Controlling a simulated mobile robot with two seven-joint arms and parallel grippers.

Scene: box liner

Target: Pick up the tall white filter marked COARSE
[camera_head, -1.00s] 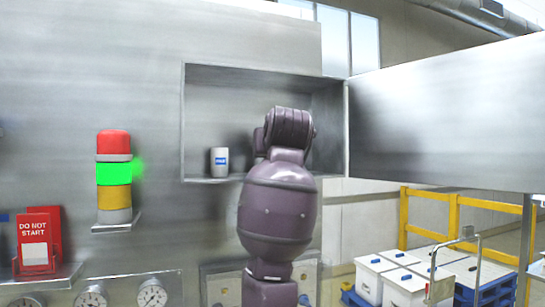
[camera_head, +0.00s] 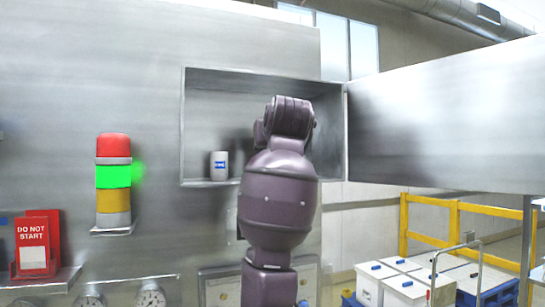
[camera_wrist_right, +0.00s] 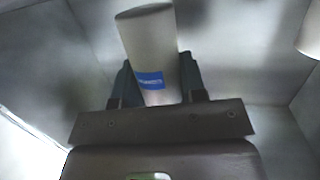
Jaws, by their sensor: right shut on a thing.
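My right gripper (camera_wrist_right: 158,82) is shut on a tall white filter (camera_wrist_right: 147,38) with a blue label. The label's lettering is too blurred to read. The filter stands up between the two dark fingers and leans slightly left in the right wrist view. In the head view my right arm hides this gripper and the held filter inside the open wall cabinet. A white filter (camera_head: 220,172) with a blue label stands upright on the cabinet floor, left of my arm. My left gripper is in neither view.
The metal cabinet (camera_head: 215,77) has close side walls, and its door (camera_head: 440,120) stands open to the right. A red-green-yellow signal lamp (camera_head: 114,175) and a red DO NOT START sign (camera_head: 33,240) are left. A pale object (camera_wrist_right: 311,38) shows at the wrist view's right edge.

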